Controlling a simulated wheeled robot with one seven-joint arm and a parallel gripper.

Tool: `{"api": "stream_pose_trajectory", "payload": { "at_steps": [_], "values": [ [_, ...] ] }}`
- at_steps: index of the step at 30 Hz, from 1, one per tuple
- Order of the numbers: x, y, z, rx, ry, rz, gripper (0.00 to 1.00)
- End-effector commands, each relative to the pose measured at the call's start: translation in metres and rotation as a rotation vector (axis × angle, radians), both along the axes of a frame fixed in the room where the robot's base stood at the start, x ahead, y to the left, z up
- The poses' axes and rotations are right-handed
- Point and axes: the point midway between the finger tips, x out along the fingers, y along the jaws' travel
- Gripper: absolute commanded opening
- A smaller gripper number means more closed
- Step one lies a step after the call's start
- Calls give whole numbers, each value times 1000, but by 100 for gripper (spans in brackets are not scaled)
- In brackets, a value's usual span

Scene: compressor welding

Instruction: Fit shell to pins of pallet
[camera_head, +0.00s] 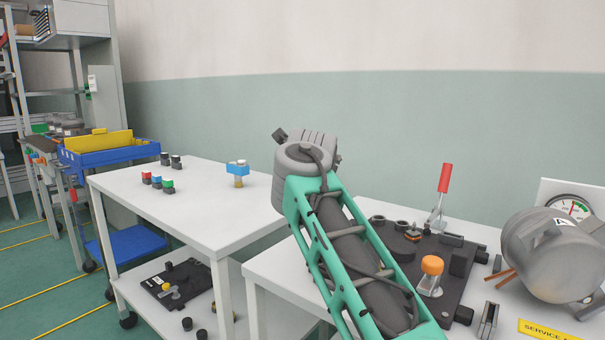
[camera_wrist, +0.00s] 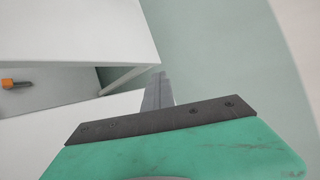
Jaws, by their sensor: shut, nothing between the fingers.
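The dark pallet (camera_head: 462,272) lies on the right-hand white table, with several round raised parts, an orange knob (camera_head: 432,265) and a red-handled clamp (camera_head: 444,185) on it. My arm hides its left part. A grey rounded metal body (camera_head: 550,250) with copper tubes stands at the right, apart from the pallet; I cannot tell whether it is the shell. My gripper (camera_wrist: 159,88) shows in the wrist view with its fingers together and nothing between them. It is over or near the table edges, away from the pallet. In the head view my arm hides the gripper.
The left white table (camera_head: 190,205) carries small coloured blocks (camera_head: 158,181) and a blue-topped piece (camera_head: 237,172). Its lower shelf holds a second dark plate (camera_head: 180,285). A gap separates the two tables. A gauge (camera_head: 572,208) stands behind the grey body. A blue bin (camera_head: 105,155) is far left.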

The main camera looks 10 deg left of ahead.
Motion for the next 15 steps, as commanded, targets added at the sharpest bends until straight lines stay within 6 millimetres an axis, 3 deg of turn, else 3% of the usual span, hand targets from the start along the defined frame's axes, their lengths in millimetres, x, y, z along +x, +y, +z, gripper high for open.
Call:
{"api": "stream_pose_trajectory", "payload": {
  "at_steps": [15],
  "values": [
    [11,18,-3,13,-119,21,0]
  ]
}}
